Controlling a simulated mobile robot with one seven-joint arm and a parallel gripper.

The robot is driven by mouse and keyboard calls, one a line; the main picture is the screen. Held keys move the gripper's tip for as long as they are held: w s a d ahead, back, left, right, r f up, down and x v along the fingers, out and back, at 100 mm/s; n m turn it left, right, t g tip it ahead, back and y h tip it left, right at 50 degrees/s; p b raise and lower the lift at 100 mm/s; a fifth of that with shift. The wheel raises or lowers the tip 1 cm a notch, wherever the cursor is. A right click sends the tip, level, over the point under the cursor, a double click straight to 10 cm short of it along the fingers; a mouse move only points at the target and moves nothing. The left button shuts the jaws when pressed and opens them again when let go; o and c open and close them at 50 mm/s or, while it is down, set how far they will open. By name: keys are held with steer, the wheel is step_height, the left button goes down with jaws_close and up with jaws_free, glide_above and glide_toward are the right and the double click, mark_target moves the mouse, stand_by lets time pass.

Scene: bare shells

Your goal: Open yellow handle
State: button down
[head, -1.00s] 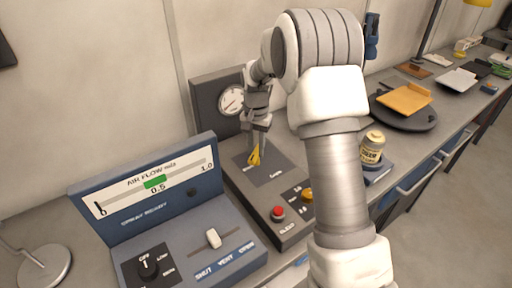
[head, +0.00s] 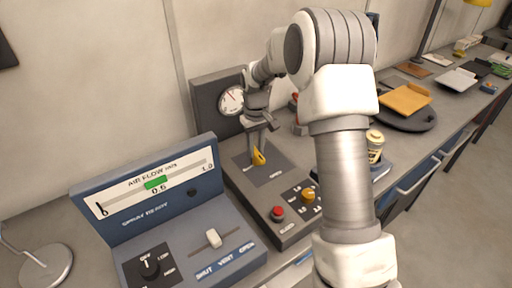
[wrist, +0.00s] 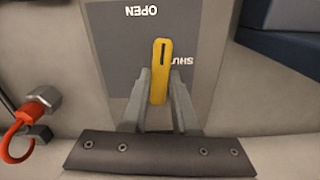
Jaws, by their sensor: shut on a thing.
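The yellow handle (head: 258,157) sits on the dark plate (head: 272,174) of a grey console beneath a round gauge (head: 231,101). It also shows in the wrist view (wrist: 161,62), upright in the picture, with a dark slot along it. The plate carries the words OPEN and SHUT, upside down in the wrist view; the handle partly covers the SHUT lettering. My gripper (wrist: 157,94) is shut on the handle, one finger on each side of its lower part. In the head view my gripper (head: 257,150) reaches down to the handle from above.
A red button (head: 277,213) and a yellow knob (head: 308,194) are on the console's front. A blue air flow panel (head: 150,190) stands to its left. A jar (head: 375,147) stands to the right. In the wrist view an orange hook-like part (wrist: 14,138) is at left.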

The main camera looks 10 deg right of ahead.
mark_target(256, 152)
steer(key=shift+n, duration=0.6)
steer(key=c, duration=0.7)
jaws_free()
steer(key=shift+r+p, duration=0.4)
steer(key=shift+r, duration=8.4)
